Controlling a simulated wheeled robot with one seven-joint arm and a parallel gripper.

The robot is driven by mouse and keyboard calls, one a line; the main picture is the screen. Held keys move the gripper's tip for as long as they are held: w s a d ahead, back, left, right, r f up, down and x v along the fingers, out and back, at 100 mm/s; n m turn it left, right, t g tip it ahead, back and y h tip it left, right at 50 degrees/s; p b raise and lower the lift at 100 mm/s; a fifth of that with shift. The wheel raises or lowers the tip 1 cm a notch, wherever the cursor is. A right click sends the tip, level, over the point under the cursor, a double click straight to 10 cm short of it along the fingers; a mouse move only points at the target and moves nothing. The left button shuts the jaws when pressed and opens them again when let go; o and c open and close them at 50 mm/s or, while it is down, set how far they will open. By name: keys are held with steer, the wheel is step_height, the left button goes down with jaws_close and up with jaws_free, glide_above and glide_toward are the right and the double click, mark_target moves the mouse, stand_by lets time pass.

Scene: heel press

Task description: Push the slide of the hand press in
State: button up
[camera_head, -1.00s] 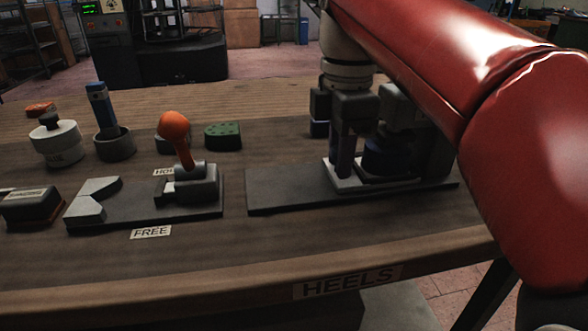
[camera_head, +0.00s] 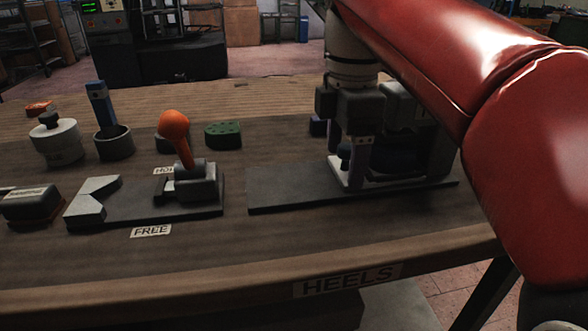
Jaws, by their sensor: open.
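The hand press (camera_head: 440,150) stands at the right on a dark flat base plate (camera_head: 290,195), partly hidden by my gripper and red arm. A pale low slide plate (camera_head: 341,176) lies at the press's foot, with a small dark knob (camera_head: 345,153) standing at its left end. My gripper (camera_head: 348,150) points down over this left end. Its jaws are open, and the knob shows between or just behind the fingers. I cannot tell whether a finger touches it. The inside of the press is in deep shadow.
Left of the press is a fixture with an orange-knobbed lever (camera_head: 174,128) and a FREE label (camera_head: 151,231). Behind stand a green block (camera_head: 223,135), a cup with a blue tool (camera_head: 114,143) and a white pot (camera_head: 57,143). The bench front (camera_head: 200,265) is clear.

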steer(key=shift+r, duration=0.1)
step_height(320, 180, up, 4)
steer(key=p, duration=0.4)
steer(key=shift+f, duration=0.35)
steer(key=shift+s+a+r+p, duration=0.2)
steer(key=shift+a+r+p, duration=0.2)
steer(key=shift+a, duration=0.35)
steer(key=shift+s+a+r+p, duration=0.15)
steer(key=shift+a+r+p, duration=0.1)
steer(key=shift+a+p, duration=0.35)
steer(key=shift+s+a+r+p, duration=0.25)
steer(key=shift+a+r, duration=0.1)
steer(key=shift+a, duration=0.5)
steer(key=shift+r, duration=1.5)
